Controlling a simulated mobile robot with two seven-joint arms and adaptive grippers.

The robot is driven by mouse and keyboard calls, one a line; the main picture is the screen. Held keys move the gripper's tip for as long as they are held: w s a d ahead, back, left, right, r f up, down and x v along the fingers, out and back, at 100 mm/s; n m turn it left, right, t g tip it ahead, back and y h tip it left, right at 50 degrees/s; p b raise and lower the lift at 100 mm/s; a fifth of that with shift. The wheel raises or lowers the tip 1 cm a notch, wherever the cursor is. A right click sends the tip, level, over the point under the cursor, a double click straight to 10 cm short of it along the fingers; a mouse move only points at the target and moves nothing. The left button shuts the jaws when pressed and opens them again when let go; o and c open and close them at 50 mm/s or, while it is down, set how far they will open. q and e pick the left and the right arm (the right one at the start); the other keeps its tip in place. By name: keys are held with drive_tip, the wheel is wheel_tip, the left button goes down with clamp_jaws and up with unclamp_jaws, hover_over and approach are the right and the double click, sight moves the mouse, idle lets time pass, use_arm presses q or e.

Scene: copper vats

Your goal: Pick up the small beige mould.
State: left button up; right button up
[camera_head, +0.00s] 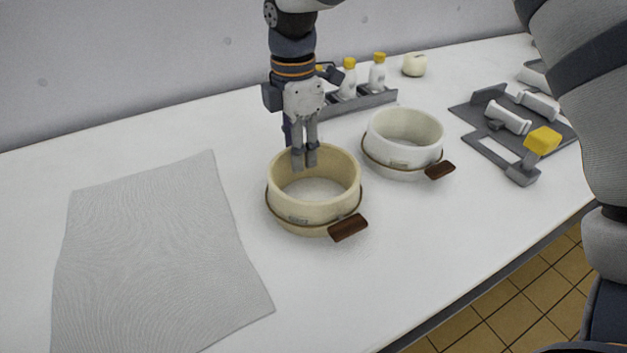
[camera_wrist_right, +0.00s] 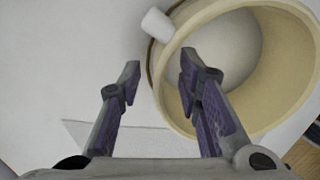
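The beige mould (camera_head: 296,213) is a round open ring with a thin band and a brown handle. It stands upright on the white table, left of a similar white mould (camera_head: 402,155). My right gripper (camera_head: 305,160) points down at the far rim of the beige mould. In the right wrist view the gripper (camera_wrist_right: 160,75) is open, its fingers well apart. One fingertip is outside the beige mould (camera_wrist_right: 285,100), the other overlaps its rim and opening. Contact cannot be told. My left gripper is not in view.
A grey textured mat (camera_head: 150,255) lies at the left. Behind stand a dark rack (camera_head: 365,103) with white, yellow-capped bottles and a cream round object (camera_head: 414,64). A dark tray (camera_head: 480,115) with tools and a yellow block lies right. Table in front of the mould is clear.

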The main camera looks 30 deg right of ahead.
sight(298, 179)
wheel_tip(298, 179, down, 3)
drive_tip(key=shift+s+f, duration=0.1)
drive_tip(key=shift+f, duration=0.1)
clamp_jaws()
drive_tip(key=shift+r, duration=0.15)
